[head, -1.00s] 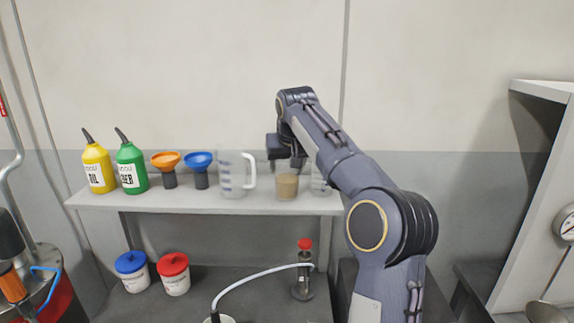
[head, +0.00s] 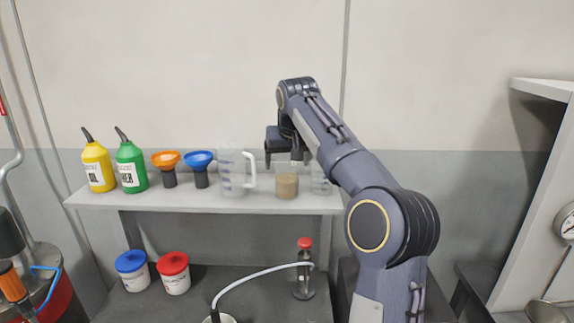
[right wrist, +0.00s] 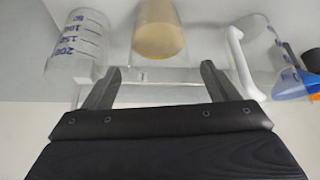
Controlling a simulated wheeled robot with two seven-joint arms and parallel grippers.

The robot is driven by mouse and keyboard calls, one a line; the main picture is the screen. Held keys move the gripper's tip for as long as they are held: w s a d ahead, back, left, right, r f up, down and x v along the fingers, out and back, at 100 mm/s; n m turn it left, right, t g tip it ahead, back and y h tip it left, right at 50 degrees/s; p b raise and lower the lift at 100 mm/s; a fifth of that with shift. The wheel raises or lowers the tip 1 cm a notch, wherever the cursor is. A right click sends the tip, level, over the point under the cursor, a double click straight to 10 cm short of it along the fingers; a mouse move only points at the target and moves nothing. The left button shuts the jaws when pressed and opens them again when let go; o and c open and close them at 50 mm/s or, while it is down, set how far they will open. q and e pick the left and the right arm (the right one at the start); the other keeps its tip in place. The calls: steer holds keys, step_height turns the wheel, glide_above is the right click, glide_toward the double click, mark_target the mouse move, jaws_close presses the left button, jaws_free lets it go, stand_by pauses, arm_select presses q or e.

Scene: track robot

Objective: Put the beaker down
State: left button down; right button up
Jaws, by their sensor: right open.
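A clear beaker (head: 287,187) with a brown content stands upright on the shelf (head: 215,203), between a larger clear jug and a smaller clear graduated vessel. My right gripper (head: 285,160) is open and empty, just above and behind the beaker's top in the head view. In the right wrist view the beaker (right wrist: 158,38) lies beyond the two spread fingertips (right wrist: 160,72), roughly between them and apart from them. My left gripper is in neither view.
The jug (head: 234,178) with a white handle is close left of the beaker; the graduated vessel (head: 320,183) is close right. Blue (head: 201,168) and orange (head: 167,168) funnels, and green (head: 131,168) and yellow (head: 98,168) bottles, stand further left. Open wall is above.

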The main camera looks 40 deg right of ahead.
steer(key=v, duration=1)
steer(key=s+a+f+n+y, duration=0.2)
steer(key=s+a+f+y, duration=0.1)
steer(key=s+a+f, duration=0.9)
steer(key=s+a+f+n+y, duration=0.1)
steer(key=s+a+f+y, duration=0.2)
steer(key=s+a+f, duration=0.9)
steer(key=s+f, duration=0.3)
steer(key=f, duration=0.2)
steer(key=shift+a+n+y, duration=0.2)
steer(key=shift+n+y, duration=0.1)
steer(key=shift+n, duration=0.1)
step_height(320, 180, down, 5)
steer(key=b, duration=0.4)
steer(key=shift+b, duration=0.35)
